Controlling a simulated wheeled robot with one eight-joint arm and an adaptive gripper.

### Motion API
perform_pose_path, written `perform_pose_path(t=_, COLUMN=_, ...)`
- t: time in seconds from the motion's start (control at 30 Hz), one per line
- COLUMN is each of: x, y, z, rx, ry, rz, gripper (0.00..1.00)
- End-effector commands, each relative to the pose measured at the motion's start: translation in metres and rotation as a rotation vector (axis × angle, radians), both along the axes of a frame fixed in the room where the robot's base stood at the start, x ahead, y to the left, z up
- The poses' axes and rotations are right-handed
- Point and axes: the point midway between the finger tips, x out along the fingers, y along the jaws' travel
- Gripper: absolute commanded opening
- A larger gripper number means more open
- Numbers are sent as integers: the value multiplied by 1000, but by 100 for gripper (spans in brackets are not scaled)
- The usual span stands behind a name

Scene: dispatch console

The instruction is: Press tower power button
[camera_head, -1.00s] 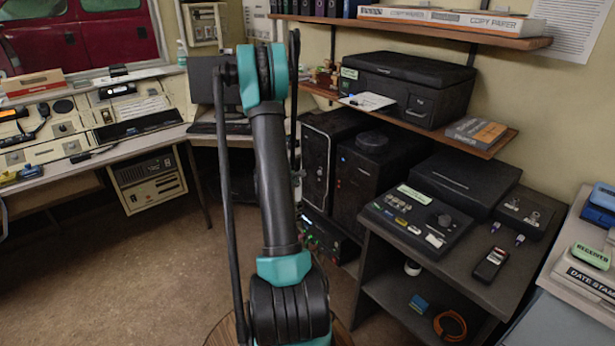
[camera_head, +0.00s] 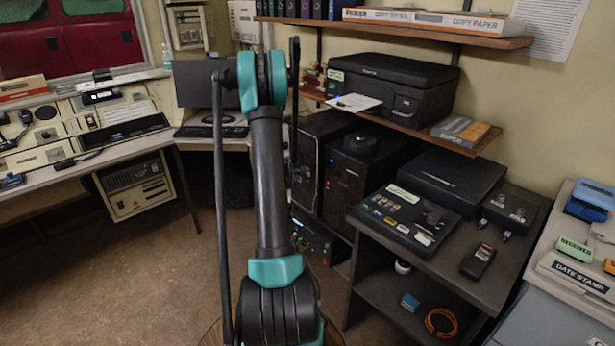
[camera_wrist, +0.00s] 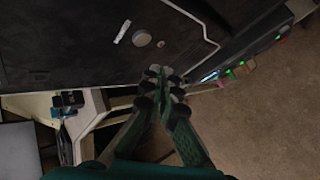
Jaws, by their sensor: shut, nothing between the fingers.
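Two black computer towers stand side by side under the printer shelf in the head view, a left one (camera_head: 304,165) partly behind my arm and a right one (camera_head: 359,185) with a small blue light. In the wrist view a dark tower panel (camera_wrist: 75,45) fills the upper left, with a round grey button (camera_wrist: 142,38), a short white mark beside it and a pale outline. My gripper (camera_wrist: 163,76) is shut and empty, its fingertips just below the button in the picture. I cannot tell whether they touch the panel. The head view does not show my gripper.
A low unit with green lights (camera_head: 315,240) sits beneath the towers. To the right is a dark desk with a control box (camera_head: 405,218) and a handheld device (camera_head: 479,262). The printer shelf (camera_head: 415,122) overhangs the towers. Open floor (camera_head: 150,270) lies to the left.

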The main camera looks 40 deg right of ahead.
Motion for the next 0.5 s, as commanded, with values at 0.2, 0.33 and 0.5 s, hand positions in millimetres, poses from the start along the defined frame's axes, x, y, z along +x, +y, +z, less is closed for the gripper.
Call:
perform_pose_path(t=0.2, x=2, y=-18, z=0, rx=0, ry=0, rz=-1, gripper=0)
perform_pose_path(t=0.33, x=2, y=-23, z=0, rx=0, ry=1, rz=1, gripper=0)
perform_pose_path(t=0.5, x=2, y=-23, z=0, rx=0, ry=1, rz=1, gripper=0)
